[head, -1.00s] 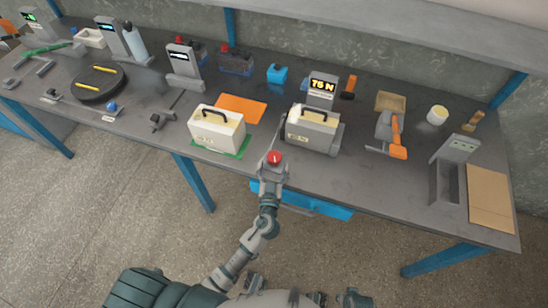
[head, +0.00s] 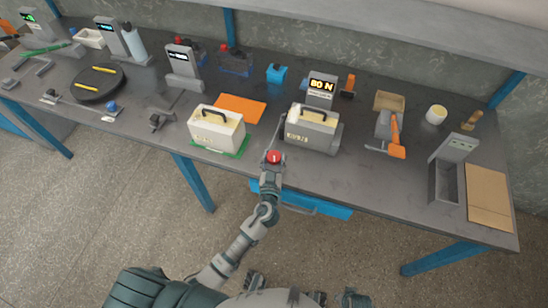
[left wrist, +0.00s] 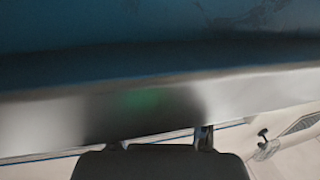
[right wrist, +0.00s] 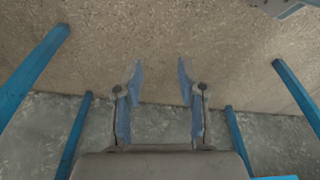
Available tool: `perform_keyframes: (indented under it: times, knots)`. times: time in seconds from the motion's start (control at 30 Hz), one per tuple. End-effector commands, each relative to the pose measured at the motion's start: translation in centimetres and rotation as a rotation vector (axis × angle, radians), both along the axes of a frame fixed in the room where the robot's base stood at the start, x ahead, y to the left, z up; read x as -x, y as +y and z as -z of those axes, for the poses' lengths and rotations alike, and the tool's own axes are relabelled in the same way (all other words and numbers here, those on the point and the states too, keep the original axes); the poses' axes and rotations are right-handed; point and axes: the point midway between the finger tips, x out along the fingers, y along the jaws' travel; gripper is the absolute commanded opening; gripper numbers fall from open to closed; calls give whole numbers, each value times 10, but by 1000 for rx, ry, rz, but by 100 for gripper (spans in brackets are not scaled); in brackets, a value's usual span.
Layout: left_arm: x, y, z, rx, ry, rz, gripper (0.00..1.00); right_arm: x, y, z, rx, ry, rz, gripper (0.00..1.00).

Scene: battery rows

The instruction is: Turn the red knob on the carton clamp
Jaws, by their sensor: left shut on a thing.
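The red knob (head: 273,157) is at the front edge of the bench, just left of the carton clamp (head: 333,139). My left gripper (head: 272,164) is shut on the red knob from the front. A pale carton-like box with a dark handle (head: 306,121) sits in the clamp. The display (head: 321,86) behind it reads 80 N. The left wrist view is mostly a close, blurred surface; the knob cannot be made out there. In the right wrist view my right gripper (right wrist: 160,78) is open and empty above the floor.
A similar box (head: 216,132) stands on a green mat to the left, with an orange sheet (head: 240,108) behind it. An orange-handled tool (head: 397,140) and a grey holder (head: 446,175) are to the right. Blue bench legs (head: 196,183) stand below.

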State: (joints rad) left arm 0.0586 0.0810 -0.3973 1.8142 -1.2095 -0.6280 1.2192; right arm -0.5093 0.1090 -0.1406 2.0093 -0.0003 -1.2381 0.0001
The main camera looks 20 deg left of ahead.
Motion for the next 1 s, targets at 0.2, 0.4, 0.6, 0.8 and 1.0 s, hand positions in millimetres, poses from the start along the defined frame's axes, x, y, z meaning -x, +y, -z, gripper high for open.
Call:
perform_keyframes:
  times: [0.2, 0.4, 0.6, 0.8, 1.0]
  knots:
    - [0, 0, 0, 0, -2, 74, 17, -2, 1, -12, -3, -8, 1, 40]
    - [0, 0, 0, 0, -2, 73, 17, -3, 0, -14, -2, -11, 3, 40]
    - [0, 0, 0, 0, -2, 73, 78, -1, 0, -12, -1, -6, 3, 40]
    - [0, 0, 0, 0, -2, 72, 78, -1, -2, -10, 3, -3, 0, 40]
    - [19, -3, 2, 3, 0, 73, 78, -1, -1, -11, 2, -5, -1, 40]
